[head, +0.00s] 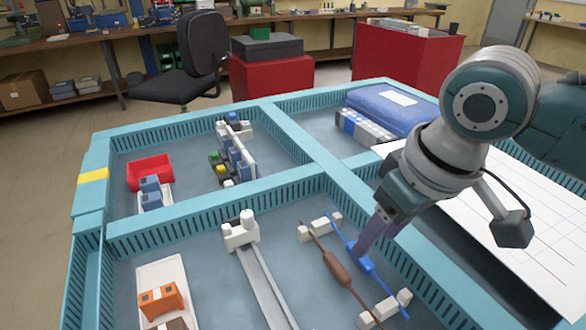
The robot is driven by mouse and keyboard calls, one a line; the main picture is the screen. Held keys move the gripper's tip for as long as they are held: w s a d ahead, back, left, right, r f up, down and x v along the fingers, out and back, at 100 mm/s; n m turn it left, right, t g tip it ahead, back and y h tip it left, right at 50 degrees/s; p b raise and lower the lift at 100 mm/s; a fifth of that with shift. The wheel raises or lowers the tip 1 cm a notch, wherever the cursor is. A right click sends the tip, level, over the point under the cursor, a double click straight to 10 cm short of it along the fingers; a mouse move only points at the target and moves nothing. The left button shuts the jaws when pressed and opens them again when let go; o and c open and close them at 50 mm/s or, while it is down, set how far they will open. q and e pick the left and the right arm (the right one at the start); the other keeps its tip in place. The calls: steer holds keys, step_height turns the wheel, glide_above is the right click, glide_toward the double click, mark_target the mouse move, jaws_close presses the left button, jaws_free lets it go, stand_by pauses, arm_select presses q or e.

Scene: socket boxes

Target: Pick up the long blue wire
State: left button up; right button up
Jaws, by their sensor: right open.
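The long blue wire (345,239) lies in the front right compartment of the blue tray, running from upper left to lower right. It has a thicker blue part near its middle and rests across white holders (334,221). My right gripper (363,256) comes down from the upper right, with its fingertips at the thick middle of the blue wire. It is open; the fingers overlap in this view, so whether they straddle or touch the wire cannot be told. My left gripper is out of view.
A brown wire (337,268) lies close on the left of the blue one. A grey rail (264,281) runs further left. Blue tray walls (215,200) divide the compartments. A blue case (392,110) and a white gridded sheet (535,215) lie behind and right.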

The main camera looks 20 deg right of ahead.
mark_target(368, 258)
steer(key=shift+m, duration=0.5)
steer(key=w+d+f, duration=0.1)
steer(key=w+d+f+b, duration=0.1)
steer(key=w+f, duration=0.1)
steer(key=shift+w+d+f+b, duration=0.15)
steer(key=shift+d+f+b, duration=0.15)
steer(key=shift+d, duration=0.05)
steer(key=shift+w+f, duration=0.15)
steer(key=shift+f, duration=0.5)
steer(key=x, duration=0.1)
steer(key=b+x, duration=0.1)
steer(key=x, duration=0.2)
steer(key=shift+s+a+f+b, duration=0.1)
steer(key=shift+s+a+b, duration=0.1)
steer(key=shift+s+b, duration=0.15)
steer(key=shift+w+f, duration=0.15)
steer(key=shift+f, duration=0.15)
jaws_close()
